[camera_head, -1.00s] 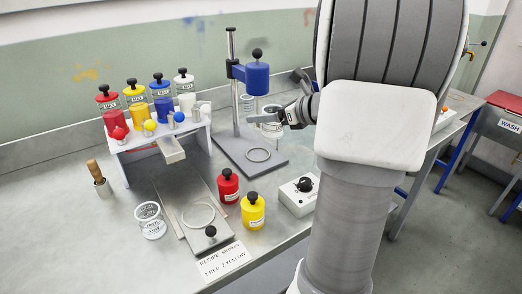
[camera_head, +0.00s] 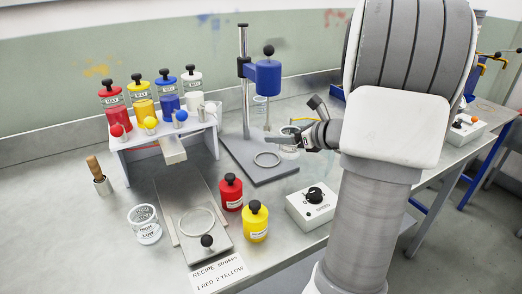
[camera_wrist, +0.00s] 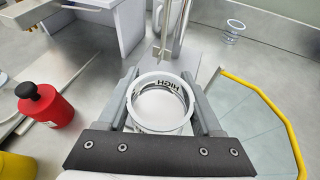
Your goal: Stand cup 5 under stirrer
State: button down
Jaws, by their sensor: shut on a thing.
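My gripper (camera_head: 296,138) is shut on a clear cup (camera_head: 288,149) with a white rim. In the wrist view the cup (camera_wrist: 160,103) sits upright between the fingers, with "HIGH" lettering on its inner wall; I cannot read its number. The stirrer (camera_head: 264,77) is a blue motor head with a black knob on a metal post, above a grey base (camera_head: 240,153). A ring (camera_head: 267,159) marks a spot on that base. The held cup is right of the stirrer's thin shaft and behind and right of the ring, seemingly above the base.
Another clear cup (camera_head: 260,104) stands behind the stirrer. One more cup (camera_head: 145,224) stands front left, beside a ringed plate (camera_head: 190,240). A red bottle (camera_head: 231,192), yellow bottle (camera_head: 255,222) and control box (camera_head: 312,204) stand in front of the stirrer base. A dispenser rack (camera_head: 165,140) is left.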

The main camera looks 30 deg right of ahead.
notch_tip(320, 180, down, 4)
jog(key=shift+f+b, duration=0.25)
jog(key=shift+b, duration=0.35)
jog(key=w, duration=0.3)
jog(key=shift+w+a+f, duration=0.1)
jog(key=shift+a+f, duration=0.1)
jog(key=shift+a, duration=0.2)
jog(key=shift+w+a+b, duration=0.2)
jog(key=shift+w+b, duration=0.15)
jog(key=shift+w, duration=0.5)
jog(key=shift+b+x, duration=0.55)
jog(key=shift+x, duration=1.05)
jog(key=shift+f, duration=0.2)
jog(key=shift+c, duration=0.2)
grip_release()
